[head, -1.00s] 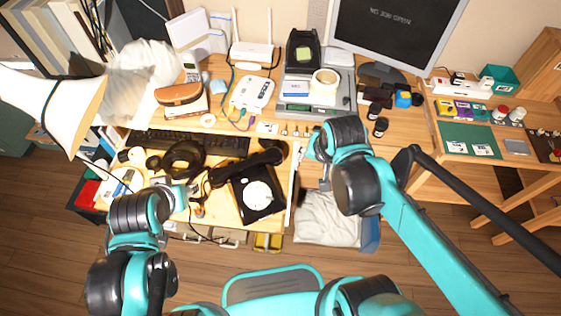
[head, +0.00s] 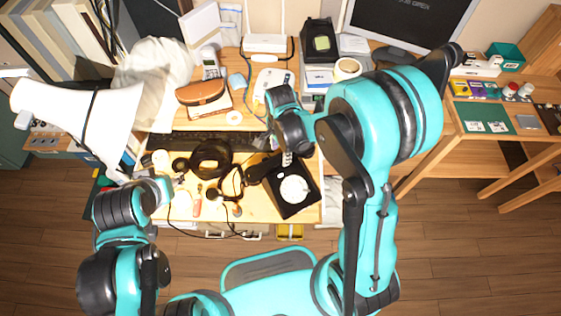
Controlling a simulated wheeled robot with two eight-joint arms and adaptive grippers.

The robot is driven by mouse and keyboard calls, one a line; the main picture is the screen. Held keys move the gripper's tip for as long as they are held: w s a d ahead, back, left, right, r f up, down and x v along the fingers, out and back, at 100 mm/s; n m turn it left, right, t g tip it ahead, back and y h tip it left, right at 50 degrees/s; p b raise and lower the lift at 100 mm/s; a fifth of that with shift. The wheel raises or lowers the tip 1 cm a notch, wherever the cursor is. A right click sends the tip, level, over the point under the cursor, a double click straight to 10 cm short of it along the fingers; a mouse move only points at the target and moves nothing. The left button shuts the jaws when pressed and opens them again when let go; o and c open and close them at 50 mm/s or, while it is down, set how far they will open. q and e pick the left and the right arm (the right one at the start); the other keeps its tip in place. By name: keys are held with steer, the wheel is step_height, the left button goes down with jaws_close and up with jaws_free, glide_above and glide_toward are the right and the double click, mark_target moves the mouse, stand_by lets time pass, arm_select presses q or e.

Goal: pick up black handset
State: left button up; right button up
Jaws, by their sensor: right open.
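The black handset (head: 258,171) lies across the top of the black dial phone (head: 289,208), which has a round white dial. Its left end shows; its right end is partly hidden by my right gripper. My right gripper (head: 287,160) points down just above the right part of the handset and is open. I cannot tell whether its fingers touch the handset. My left gripper (head: 172,186) is low over the left front of the desk, beside small items and away from the phone. Its fingers are too small to read.
Black headphones (head: 210,159) and a cable lie left of the phone. A black keyboard (head: 205,140) lies behind them. The desk's front edge is close to the phone.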

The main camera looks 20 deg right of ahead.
mark_target(281, 157)
step_height(281, 157, down, 4)
steer(key=shift+f+b, duration=0.15)
steer(key=shift+b, duration=0.8)
steer(key=shift+s, duration=0.1)
steer(key=shift+c, duration=0.7)
jaws_close()
